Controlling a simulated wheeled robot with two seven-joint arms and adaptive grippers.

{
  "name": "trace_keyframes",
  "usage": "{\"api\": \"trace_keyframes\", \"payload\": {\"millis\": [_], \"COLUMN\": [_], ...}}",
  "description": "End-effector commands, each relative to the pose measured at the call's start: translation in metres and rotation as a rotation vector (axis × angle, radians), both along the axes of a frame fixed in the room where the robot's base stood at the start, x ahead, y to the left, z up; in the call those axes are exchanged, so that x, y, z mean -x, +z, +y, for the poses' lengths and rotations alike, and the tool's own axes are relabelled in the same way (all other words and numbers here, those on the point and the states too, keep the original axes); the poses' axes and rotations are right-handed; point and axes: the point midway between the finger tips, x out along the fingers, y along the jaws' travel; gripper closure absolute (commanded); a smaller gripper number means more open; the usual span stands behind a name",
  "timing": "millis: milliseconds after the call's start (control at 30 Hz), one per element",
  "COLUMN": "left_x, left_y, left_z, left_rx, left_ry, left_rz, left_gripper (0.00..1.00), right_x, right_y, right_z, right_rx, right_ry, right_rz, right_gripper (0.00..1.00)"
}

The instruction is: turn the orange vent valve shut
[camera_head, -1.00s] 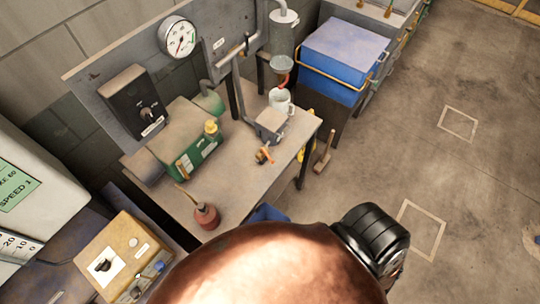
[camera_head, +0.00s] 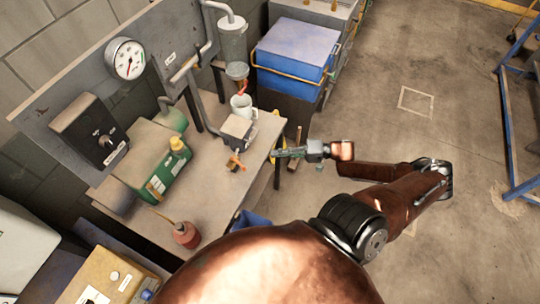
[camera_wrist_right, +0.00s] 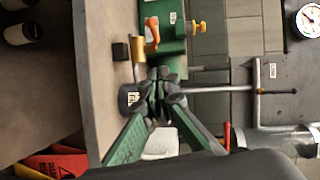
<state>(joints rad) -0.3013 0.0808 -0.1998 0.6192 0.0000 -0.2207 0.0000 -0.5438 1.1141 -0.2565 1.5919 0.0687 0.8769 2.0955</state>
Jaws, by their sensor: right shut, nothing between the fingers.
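The orange vent valve (camera_head: 234,163) is a small orange handle on a short brass-coloured stem, near the bench's right edge, beside a grey box (camera_head: 237,129). In the right wrist view, the orange handle (camera_wrist_right: 152,33) stands above the fingertips, next to a small dark block (camera_wrist_right: 121,50). My right gripper (camera_head: 276,153) is to the right of the valve, at the bench edge, apart from it. In the right wrist view, its fingers (camera_wrist_right: 160,88) converge with their tips together and hold nothing. My left gripper is not in view.
A green canister (camera_head: 158,176) and a red oil can (camera_head: 186,235) stand on the bench (camera_head: 207,190). Pipes and a gauge (camera_head: 126,58) are at the back. A blue chest (camera_head: 297,50) stands beyond. Floor on the right is mostly clear.

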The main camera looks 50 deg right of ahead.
Motion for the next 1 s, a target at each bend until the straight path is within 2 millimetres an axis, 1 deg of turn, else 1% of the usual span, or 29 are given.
{"api": "trace_keyframes", "payload": {"millis": [33,133,400,500,667,800,1000], "left_x": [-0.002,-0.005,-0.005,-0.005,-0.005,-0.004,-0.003], "left_y": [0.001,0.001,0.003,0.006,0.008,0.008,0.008], "left_z": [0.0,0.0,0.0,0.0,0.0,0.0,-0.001], "left_rx": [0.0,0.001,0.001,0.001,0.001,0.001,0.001], "left_ry": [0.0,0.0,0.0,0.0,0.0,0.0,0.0], "left_rz": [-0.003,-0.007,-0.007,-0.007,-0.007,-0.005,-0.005], "left_gripper": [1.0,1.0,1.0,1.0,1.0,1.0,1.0], "right_x": [-0.008,-0.024,-0.066,-0.064,-0.065,-0.066,-0.066], "right_y": [0.0,-0.003,-0.01,-0.014,-0.017,-0.019,-0.019], "right_z": [0.007,0.02,0.053,0.069,0.085,0.089,0.09], "right_rx": [-0.002,-0.002,0.001,-0.001,0.001,0.004,0.004], "right_ry": [0.001,0.0,-0.001,-0.002,-0.002,-0.003,-0.002], "right_rz": [-0.005,-0.005,-0.005,-0.001,0.0,0.0,0.0], "right_gripper": [1.0,1.0,1.0,1.0,1.0,1.0,1.0]}}
